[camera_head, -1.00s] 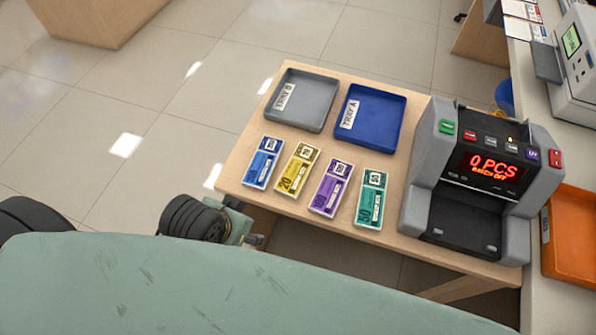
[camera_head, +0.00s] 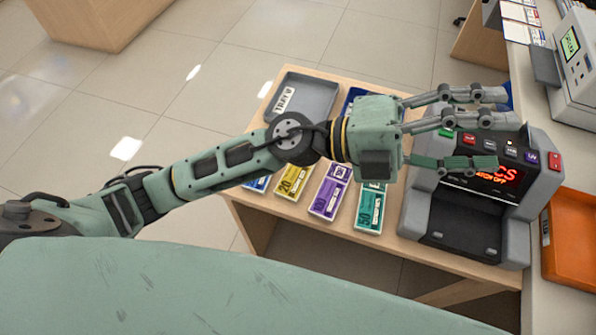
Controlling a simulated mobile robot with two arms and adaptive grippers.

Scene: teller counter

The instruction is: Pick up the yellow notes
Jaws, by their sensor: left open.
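The yellow notes (camera_head: 294,181) lie on the wooden table (camera_head: 325,76), second from the left in a row of note bundles. My left arm crosses above them and hides their upper part. My left gripper (camera_head: 495,128) is open and empty, fingers pointing right, over the counting machine (camera_head: 476,206) and well to the right of the yellow notes. My right gripper is out of view.
Blue notes (camera_head: 257,184), purple notes (camera_head: 329,195) and green notes (camera_head: 369,208) lie beside the yellow ones. A grey tray (camera_head: 304,94) and a blue tray (camera_head: 352,97), mostly hidden, sit behind. An orange tray (camera_head: 570,240) is at right.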

